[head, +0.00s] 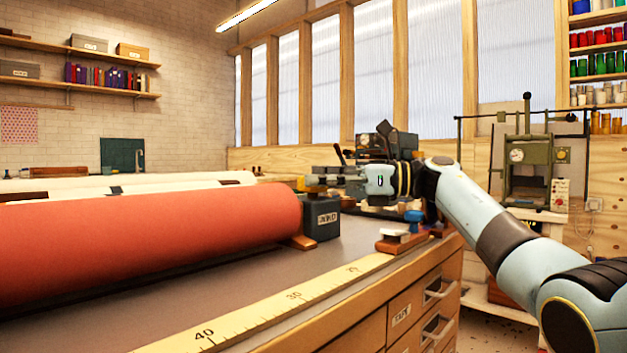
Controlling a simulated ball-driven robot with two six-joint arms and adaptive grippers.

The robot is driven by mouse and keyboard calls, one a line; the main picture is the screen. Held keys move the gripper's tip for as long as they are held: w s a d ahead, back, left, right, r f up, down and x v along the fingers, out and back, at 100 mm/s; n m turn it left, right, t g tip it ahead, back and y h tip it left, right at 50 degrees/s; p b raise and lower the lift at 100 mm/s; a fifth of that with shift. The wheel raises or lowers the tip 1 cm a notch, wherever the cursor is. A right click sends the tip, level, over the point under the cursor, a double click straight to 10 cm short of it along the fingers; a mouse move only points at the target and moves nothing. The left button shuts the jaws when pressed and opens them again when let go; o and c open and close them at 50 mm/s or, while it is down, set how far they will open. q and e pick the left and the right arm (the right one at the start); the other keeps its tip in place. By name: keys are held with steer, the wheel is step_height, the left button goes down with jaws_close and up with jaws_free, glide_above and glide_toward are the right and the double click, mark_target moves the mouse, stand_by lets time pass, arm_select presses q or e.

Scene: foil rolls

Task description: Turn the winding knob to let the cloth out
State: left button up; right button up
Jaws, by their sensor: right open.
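A large roll of orange-red cloth (150,235) lies across the worktable from the left edge to the middle. At its right end stands a dark box (321,220) with a pale label. A small yellow and dark part, which may be the winding knob, shows above this box; its shape is hard to make out. My right arm comes in from the right, and my right gripper (322,182) points left with its open fingers at or just above the box top. I cannot tell whether the fingers touch the knob. My left gripper is out of view.
A yellow measuring strip (270,307) runs along the table's front edge. Blocks with a blue knob (413,217) stand at the table's right corner. White rolls (130,183) lie behind the red one. The grey tabletop (210,297) before the roll is clear.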

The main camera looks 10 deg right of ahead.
steer(key=v, duration=1)
steer(key=shift+d, duration=0.35)
steer(key=shift+s, duration=0.1)
